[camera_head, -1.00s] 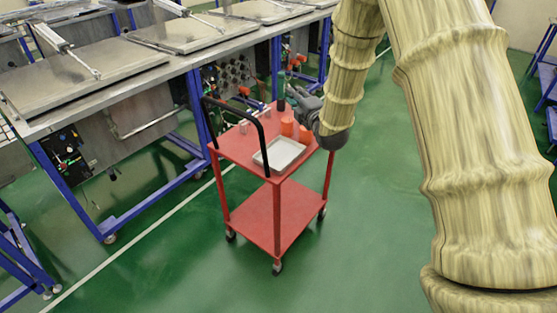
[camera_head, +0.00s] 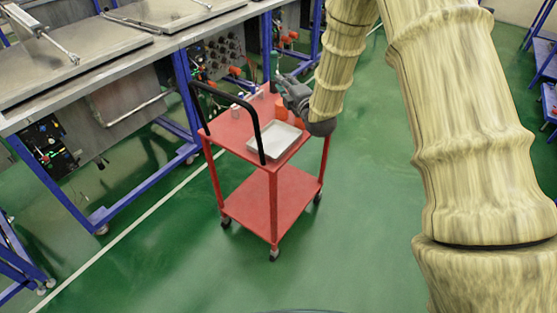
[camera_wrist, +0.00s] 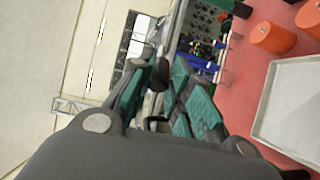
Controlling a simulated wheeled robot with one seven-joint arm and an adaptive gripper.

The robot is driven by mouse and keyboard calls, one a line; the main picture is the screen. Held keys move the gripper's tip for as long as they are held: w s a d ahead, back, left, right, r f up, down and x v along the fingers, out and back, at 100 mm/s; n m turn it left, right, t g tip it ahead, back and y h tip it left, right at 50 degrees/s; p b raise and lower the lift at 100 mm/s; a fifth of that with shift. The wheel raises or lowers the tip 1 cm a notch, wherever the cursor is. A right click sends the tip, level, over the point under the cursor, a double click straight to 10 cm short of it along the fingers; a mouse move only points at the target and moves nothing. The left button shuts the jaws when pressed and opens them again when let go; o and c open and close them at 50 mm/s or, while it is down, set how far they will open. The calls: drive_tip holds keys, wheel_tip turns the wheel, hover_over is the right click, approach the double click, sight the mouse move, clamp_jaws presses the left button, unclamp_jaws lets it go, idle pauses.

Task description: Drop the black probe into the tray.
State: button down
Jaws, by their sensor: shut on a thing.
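In the head view my gripper (camera_head: 280,78) is above the back right part of the red cart's top. In the wrist view its teal fingers (camera_wrist: 160,92) are closed around a dark, rounded piece, the black probe (camera_wrist: 160,73). Only the probe's end shows clearly; the rest is hidden by the fingers. The pale, shallow tray (camera_head: 273,152) lies on the cart top near its front corner and looks empty. It also shows at the right edge of the wrist view (camera_wrist: 256,117). My gripper is apart from the tray, behind it in the head view.
The red cart (camera_head: 232,137) has a black handle (camera_head: 259,140) rising beside the tray. Orange cylinders (camera_wrist: 268,38) stand close behind the tray. Workbenches (camera_head: 110,85) line the back left. Green floor is open around the cart.

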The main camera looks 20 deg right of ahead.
drive_tip(key=shift+w+f, duration=0.25)
drive_tip(key=shift+f, duration=0.25)
drive_tip(key=shift+s+d+r, duration=0.1)
drive_tip(key=shift+s+r, duration=0.45)
drive_tip(key=shift+s, duration=0.3)
drive_tip(key=c, duration=1.4)
unclamp_jaws()
drive_tip(key=shift+w+f, duration=0.25)
drive_tip(key=shift+c, duration=0.2)
drive_tip(key=shift+o, duration=0.9)
drive_tip(key=shift+w+f, duration=0.2)
drive_tip(key=shift+w, duration=0.1)
drive_tip(key=s+d, duration=0.1)
drive_tip(key=s, duration=1.1)
drive_tip(key=shift+s+d+r, duration=0.15)
drive_tip(key=shift+s+d, duration=0.05)
drive_tip(key=shift+d, duration=0.15)
